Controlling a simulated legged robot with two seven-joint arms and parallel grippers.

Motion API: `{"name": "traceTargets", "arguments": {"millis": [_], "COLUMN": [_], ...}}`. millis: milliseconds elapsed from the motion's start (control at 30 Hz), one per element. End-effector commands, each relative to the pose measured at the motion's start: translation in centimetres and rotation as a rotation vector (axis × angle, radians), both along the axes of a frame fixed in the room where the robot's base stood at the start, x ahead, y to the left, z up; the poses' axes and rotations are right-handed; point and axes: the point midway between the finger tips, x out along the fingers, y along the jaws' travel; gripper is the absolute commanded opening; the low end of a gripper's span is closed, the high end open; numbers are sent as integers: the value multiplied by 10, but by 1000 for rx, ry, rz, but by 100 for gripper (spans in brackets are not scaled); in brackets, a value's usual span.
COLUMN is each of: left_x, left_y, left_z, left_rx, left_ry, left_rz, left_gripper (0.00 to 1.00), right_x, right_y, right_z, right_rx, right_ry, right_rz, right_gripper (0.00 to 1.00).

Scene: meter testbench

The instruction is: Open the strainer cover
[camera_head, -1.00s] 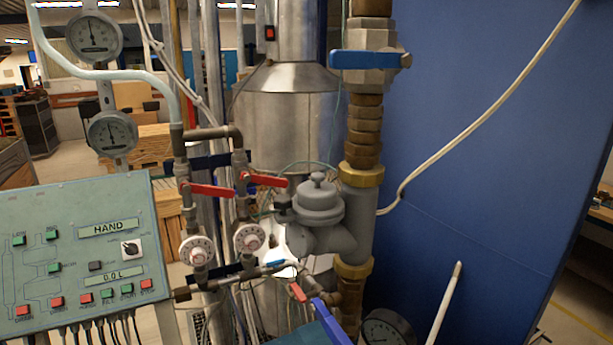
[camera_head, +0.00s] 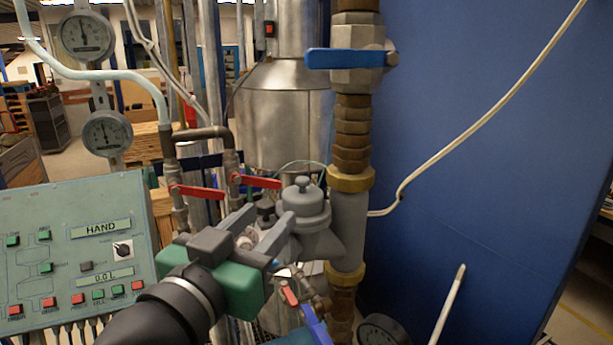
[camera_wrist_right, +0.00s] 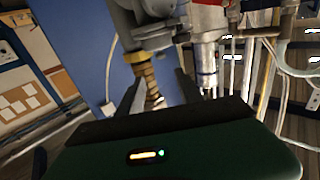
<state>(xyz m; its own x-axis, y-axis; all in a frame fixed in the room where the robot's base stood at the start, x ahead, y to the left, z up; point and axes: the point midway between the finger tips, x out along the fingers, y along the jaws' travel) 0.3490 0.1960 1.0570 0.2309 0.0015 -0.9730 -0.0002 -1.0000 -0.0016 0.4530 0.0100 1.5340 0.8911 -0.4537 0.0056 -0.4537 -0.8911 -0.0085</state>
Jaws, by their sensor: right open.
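The strainer is a grey casting on the vertical pipe, with a round stepped cover (camera_head: 304,208) topped by a small knob, in the head view. The cover sits on the strainer body (camera_head: 345,230). My right gripper (camera_head: 268,215) comes in from the lower left, its two grey fingers apart and pointing toward the cover's left side. The finger nearer the cover overlaps its left edge in the picture; I cannot tell whether they touch. In the right wrist view the fingers (camera_wrist_right: 159,92) are spread with nothing clamped between them. My left gripper is not in view.
Red-handled valves (camera_head: 198,192) and thin pipes stand just left of the strainer. A blue-handled valve (camera_head: 345,59) is above it, and a gauge (camera_head: 383,332) below. The control panel (camera_head: 75,250) is at left. A blue wall (camera_head: 480,150) closes the right side.

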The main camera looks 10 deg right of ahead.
Motion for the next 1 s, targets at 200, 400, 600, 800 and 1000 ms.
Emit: {"name": "traceTargets", "arguments": {"millis": [200,400,600,800,1000], "left_x": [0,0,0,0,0], "left_y": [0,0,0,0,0], "left_z": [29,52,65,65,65], "left_rx": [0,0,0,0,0], "left_ry": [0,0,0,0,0], "left_rz": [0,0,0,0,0], "left_gripper": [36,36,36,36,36], "right_x": [52,98,126,133,133], "right_y": [-27,-50,-65,-67,-67], "right_z": [5,5,2,-1,-2], "right_rx": [-6,-7,-5,-4,-4], "right_ry": [6,7,6,6,6], "right_rz": [-5,-5,-2,0,0], "right_gripper": [43,43,43,43,35]}}
